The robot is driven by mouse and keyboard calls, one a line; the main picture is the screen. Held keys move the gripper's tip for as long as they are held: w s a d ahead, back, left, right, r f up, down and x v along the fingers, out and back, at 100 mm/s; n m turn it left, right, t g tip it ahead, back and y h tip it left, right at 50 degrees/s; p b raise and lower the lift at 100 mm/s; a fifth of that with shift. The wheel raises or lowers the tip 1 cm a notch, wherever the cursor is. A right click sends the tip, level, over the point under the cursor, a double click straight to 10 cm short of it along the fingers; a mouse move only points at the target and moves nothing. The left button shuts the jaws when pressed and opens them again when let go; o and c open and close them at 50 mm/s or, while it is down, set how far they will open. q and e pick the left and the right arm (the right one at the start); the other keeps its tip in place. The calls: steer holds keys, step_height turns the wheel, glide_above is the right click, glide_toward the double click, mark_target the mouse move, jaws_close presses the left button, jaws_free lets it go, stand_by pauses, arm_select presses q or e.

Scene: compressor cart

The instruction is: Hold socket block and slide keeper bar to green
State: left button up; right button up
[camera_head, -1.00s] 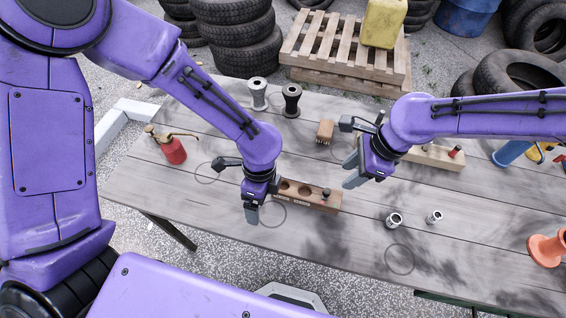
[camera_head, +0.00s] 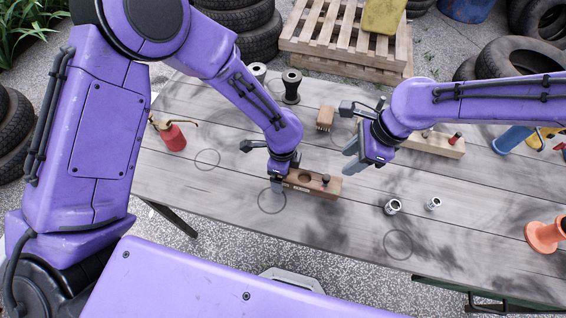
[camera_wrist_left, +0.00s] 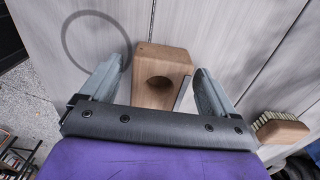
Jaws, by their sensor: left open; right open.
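In the left wrist view, the near end of the block (camera_wrist_left: 161,62), with one hole, lies between the open fingers of the left gripper (camera_wrist_left: 158,82); contact is not clear. A metal strip shows along one side of it. My right gripper (camera_head: 360,160) is open above the table, right of the block. I cannot make out the keeper bar or any green mark for certain.
A brush (camera_head: 325,117), a red oil can (camera_head: 172,136), a dark spool (camera_head: 291,86), two metal sockets (camera_head: 393,206) and an orange part (camera_head: 545,234) stand around. The front table has free room.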

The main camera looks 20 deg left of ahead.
arm_select(q)
steer(key=c, duration=1.1)
steer(key=shift+c, duration=0.5)
arm_select(e)
steer(key=shift+c, duration=1.2)
steer(key=shift+s+a+f, duration=0.1)
steer(key=shift+s+f, duration=0.05)
steer(key=c, duration=0.5)
steer(key=s+a+n, duration=0.1)
steer(key=s+a+f+n+y, duration=0.1)
steer(key=s+f+n+g, duration=0.1)
steer(key=shift+s+a+f+y, duration=0.25)
steer(key=shift+s+a+y, duration=0.1)
steer(key=shift+a+y, duration=0.05)
jaws_close()
steer(key=s+a+f+n+t+y, duration=0.1)
steer(key=s+a+f+n, duration=0.4)
steer(key=a+n, duration=0.4)
steer(key=a+r+n+t+h, duration=0.2)
steer(key=a+r+n+t, duration=0.2)
steer(key=r+n+t, duration=0.15)
steer(key=s+d+r+n+t+h, duration=0.1)
steer(key=s+d+n+t+h, duration=0.1)
steer(key=d+n+h, duration=0.3)
steer(key=shift+s+d+n+h, duration=0.4)
steer(key=shift+s+d+n, duration=0.25)
steer(key=shift+s, duration=0.15)
steer(key=shift+t, duration=0.25)
